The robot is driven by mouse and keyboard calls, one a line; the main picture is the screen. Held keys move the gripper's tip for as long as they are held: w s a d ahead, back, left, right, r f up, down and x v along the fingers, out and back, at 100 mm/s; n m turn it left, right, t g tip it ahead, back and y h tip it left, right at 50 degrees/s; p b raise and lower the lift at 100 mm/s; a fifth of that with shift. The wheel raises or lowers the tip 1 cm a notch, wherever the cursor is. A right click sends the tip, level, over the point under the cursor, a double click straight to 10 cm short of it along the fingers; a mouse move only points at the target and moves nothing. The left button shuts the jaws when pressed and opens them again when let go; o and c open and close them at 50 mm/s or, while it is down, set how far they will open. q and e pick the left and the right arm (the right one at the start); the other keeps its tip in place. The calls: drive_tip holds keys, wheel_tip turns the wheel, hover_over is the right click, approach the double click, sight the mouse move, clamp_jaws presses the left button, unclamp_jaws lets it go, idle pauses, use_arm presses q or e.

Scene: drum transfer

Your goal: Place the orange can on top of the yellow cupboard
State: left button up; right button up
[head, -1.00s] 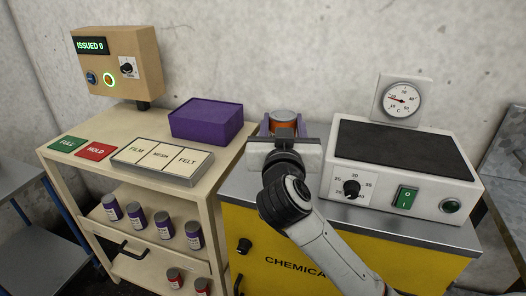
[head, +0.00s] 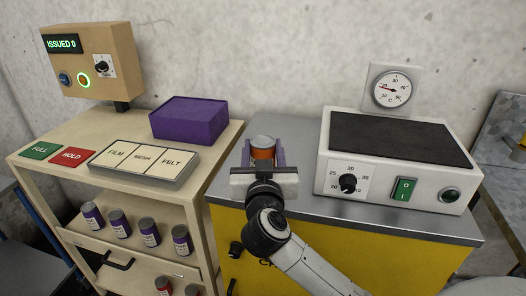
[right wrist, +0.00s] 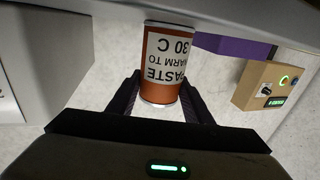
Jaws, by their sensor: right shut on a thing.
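The orange can (head: 262,153) with a grey lid stands upright between the purple-grey fingers of my right gripper (head: 264,158), which is shut on it. In the right wrist view the can (right wrist: 168,62) shows upside down, its white label reading "PASTE" and "WARM TO 30 C". The yellow cupboard (head: 390,254) has a grey metal top (head: 308,138). The can is over the left part of this top. Whether its base touches the top or hangs just above it, I cannot tell. My left gripper is not in view.
Left is a beige cart (head: 142,112) with a purple box (head: 189,121), button panels and several small cans. A narrow strip beside the heater is clear.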

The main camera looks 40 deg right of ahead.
drive_tip(key=o, duration=1.3)
drive_tip(key=shift+r, duration=0.1)
drive_tip(key=s+a+r+t, duration=0.2)
drive_tip(key=s+a+t, duration=0.2)
drive_tip(key=s+a, duration=0.55)
drive_tip(key=a+f+n+t+y, duration=0.35)
drive_tip(key=a+n+y, duration=0.25)
drive_tip(key=y, duration=0.2)
drive_tip(key=s+a+f+n+g+y, duration=0.1)
drive_tip(key=a+f+n+g+y, duration=0.2)
drive_tip(key=f, duration=0.4)
drive_tip(key=s+a+f+n+g+y, duration=0.1)
drive_tip(key=s+a+f+g+y, duration=0.2)
drive_tip(key=f, duration=0.4)
drive_tip(key=s+d+f+g, duration=0.1)
drive_tip(key=s+f+g, duration=0.1)
drive_tip(key=s+f, duration=0.2)
drive_tip(key=s+d+f+g, duration=0.2)
drive_tip(key=s+f+g, duration=0.1)
drive_tip(key=f, duration=0.8)
drive_tip(key=s+d+f+m+g+h, duration=0.1)
drive_tip(key=s+f+g, duration=0.2)
drive_tip(key=s+f, duration=0.2)
wheel_tip(320, 180, down, 2)
drive_tip(key=shift+d+f, duration=0.15)
